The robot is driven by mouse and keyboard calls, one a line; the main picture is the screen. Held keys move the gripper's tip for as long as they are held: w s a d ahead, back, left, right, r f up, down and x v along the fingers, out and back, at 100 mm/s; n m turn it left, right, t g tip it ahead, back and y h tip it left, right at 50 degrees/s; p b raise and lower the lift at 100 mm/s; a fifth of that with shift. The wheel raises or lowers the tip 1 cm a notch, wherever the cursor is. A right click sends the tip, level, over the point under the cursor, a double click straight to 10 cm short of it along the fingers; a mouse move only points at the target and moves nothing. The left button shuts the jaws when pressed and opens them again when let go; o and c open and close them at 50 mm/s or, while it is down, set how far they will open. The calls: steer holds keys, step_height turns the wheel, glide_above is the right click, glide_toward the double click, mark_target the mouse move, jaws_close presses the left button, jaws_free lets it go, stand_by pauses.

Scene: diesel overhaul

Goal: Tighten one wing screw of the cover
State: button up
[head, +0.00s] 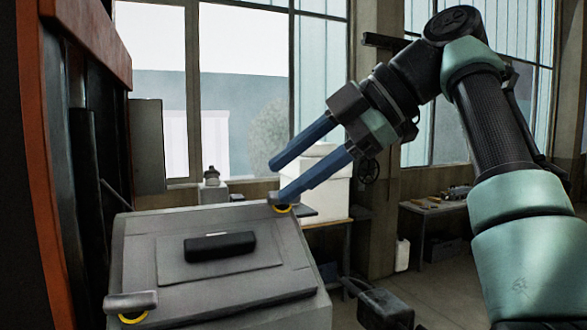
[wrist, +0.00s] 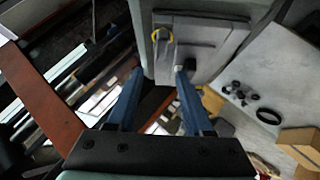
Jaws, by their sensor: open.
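The grey cover (head: 220,280) has a black handle (head: 220,246) in its middle. One wing screw (head: 131,302) with a yellow ring sits at its near left corner. Another wing screw (head: 281,199), also with a yellow ring, sits at its far right corner. My gripper (head: 276,181) is open, with two long blue fingers. In the head view the lower fingertip overlaps the far right wing screw; I cannot tell whether they touch.
A red-orange frame with dark panels (head: 45,150) stands close on the left. A white box (head: 318,185) stands behind the cover. A workbench (head: 440,206) with small parts is at the right. The wrist view shows a grey surface with small black parts (wrist: 240,94) and cardboard boxes (wrist: 300,140).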

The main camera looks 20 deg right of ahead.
steer(key=shift+w, duration=0.1)
steer(key=shift+w+f, duration=0.6)
steer(key=shift+f, duration=0.2)
steer(key=shift+w+f, duration=0.55)
steer(key=shift+f, duration=0.25)
steer(key=shift+c, duration=0.2)
jaws_close()
steer(key=shift+f, duration=0.1)
stand_by(0.7)
steer(key=m+b, duration=0.1)
steer(key=b, duration=0.2)
steer(key=shift+f+t, duration=0.4)
steer(key=m+t+b, duration=0.1)
steer(key=m+b, duration=0.1)
steer(key=b, duration=0.2)
steer(key=shift+m+t, duration=0.3)
steer(key=shift+m, duration=0.1)
steer(key=shift+r+m+t+b, duration=0.3)
steer(key=shift+r+m+b, duration=0.1)
steer(key=shift+m, duration=0.1)
